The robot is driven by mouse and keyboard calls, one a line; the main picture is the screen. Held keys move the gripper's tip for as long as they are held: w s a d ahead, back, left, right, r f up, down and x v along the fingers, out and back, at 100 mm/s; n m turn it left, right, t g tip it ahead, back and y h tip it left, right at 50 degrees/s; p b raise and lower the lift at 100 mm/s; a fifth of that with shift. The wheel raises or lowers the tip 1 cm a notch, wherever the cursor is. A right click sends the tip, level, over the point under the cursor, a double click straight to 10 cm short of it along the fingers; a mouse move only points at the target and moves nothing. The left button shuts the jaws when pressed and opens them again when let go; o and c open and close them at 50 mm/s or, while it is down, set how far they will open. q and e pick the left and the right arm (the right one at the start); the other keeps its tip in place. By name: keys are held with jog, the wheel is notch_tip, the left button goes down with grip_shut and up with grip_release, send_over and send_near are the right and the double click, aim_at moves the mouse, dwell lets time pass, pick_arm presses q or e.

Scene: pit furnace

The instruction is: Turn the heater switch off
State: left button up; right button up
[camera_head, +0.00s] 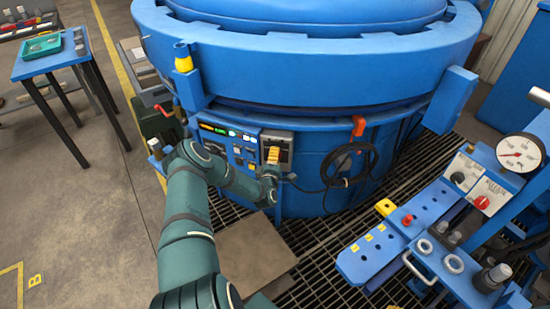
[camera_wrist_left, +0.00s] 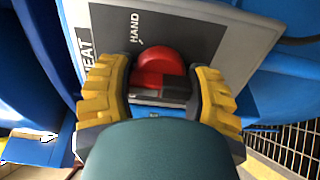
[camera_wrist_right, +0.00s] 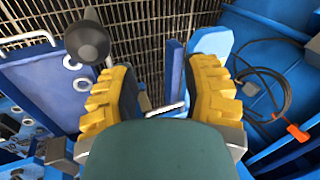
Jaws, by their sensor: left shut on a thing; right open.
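The heater switch is a red knob (camera_wrist_left: 160,68) with a dark grey bar, on a grey plate (camera_wrist_left: 205,40) marked "HEAT" and "HAND" in the left wrist view. My left gripper (camera_wrist_left: 163,78) has its yellow fingers on both sides of the knob and is shut on it. In the head view my left gripper (camera_head: 273,156) is at the plate on the blue furnace's front and hides the knob. My right gripper (camera_wrist_right: 165,75) is open and empty in the right wrist view, over the grating. It is not seen in the head view.
The blue furnace (camera_head: 310,65) fills the back. A control panel (camera_head: 240,146) with lit displays is left of the switch. A dark cable (camera_head: 345,165) hangs to the right. A blue stand with a gauge (camera_head: 520,153) is at right. A table (camera_head: 55,62) stands far left.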

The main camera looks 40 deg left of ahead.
pick_arm(q)
jog(key=n, duration=0.4)
jog(key=shift+f+n, duration=0.1)
jog(key=shift+n, duration=0.2)
jog(key=n, duration=0.5)
jog(key=shift+d, duration=0.1)
jog(key=shift+n, duration=0.3)
jog(key=o, duration=1.2)
jog(key=shift+s, duration=0.1)
jog(key=v, duration=1.2)
